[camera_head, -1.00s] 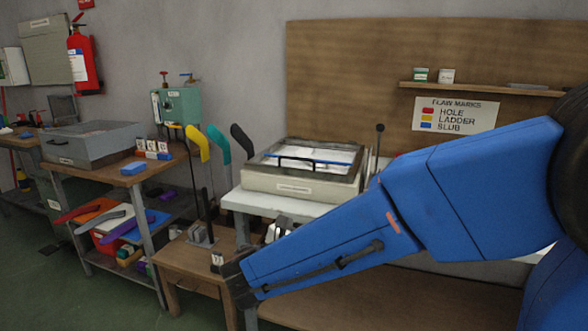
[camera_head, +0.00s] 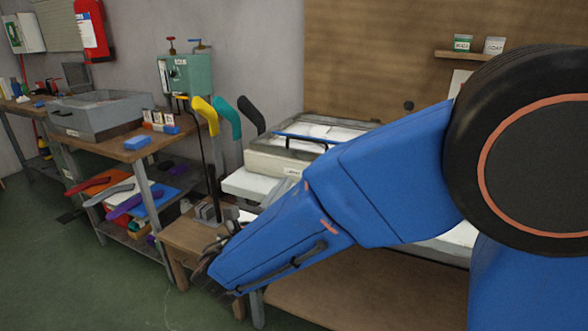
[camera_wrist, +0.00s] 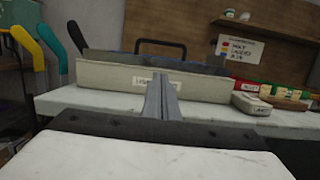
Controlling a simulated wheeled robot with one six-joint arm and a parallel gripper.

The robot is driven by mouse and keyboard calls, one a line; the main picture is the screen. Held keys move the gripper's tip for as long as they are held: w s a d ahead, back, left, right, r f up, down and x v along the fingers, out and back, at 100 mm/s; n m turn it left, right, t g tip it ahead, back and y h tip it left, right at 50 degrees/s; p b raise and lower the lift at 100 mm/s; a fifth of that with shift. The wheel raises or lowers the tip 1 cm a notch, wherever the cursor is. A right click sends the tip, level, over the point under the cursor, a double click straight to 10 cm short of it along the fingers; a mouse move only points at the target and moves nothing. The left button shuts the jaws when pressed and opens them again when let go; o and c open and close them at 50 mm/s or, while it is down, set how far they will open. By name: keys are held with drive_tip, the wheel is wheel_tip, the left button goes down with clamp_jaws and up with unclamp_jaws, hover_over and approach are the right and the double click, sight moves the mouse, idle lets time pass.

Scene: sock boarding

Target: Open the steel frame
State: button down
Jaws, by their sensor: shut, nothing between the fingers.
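The steel frame (camera_head: 345,125) lies flat over the top of a cream box on a white-topped bench, with a black handle (camera_head: 306,141) at its front and a blue strip above the handle. In the wrist view the box's labelled front (camera_wrist: 110,78) faces me, and the handle (camera_wrist: 160,43) stands above it. My gripper (camera_wrist: 163,90) is shut and empty, pointing at the box front and apart from the handle. In the head view my gripper (camera_head: 205,275) is low at left, below and in front of the bench, partly hidden by my arm.
Yellow, teal and black sock-shaped boards (camera_head: 229,118) stand left of the box. A small wooden table (camera_head: 185,240) is below them. A side bench with a grey tray (camera_head: 100,115) is further left. In the wrist view small items (camera_wrist: 250,103) lie right of the box.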

approach(302, 151)
drive_tip(key=w+d, duration=0.3)
drive_tip(key=shift+w, duration=0.2)
drive_tip(key=shift+w+d+r, duration=0.1)
drive_tip(key=shift+w+r, duration=0.15)
drive_tip(key=shift+r, duration=0.3)
drive_tip(key=shift+w+d+r, duration=0.1)
drive_tip(key=shift+w+r, duration=0.15)
drive_tip(key=shift+r, duration=0.25)
drive_tip(key=shift+w+r, duration=0.3)
drive_tip(key=shift+r, duration=0.45)
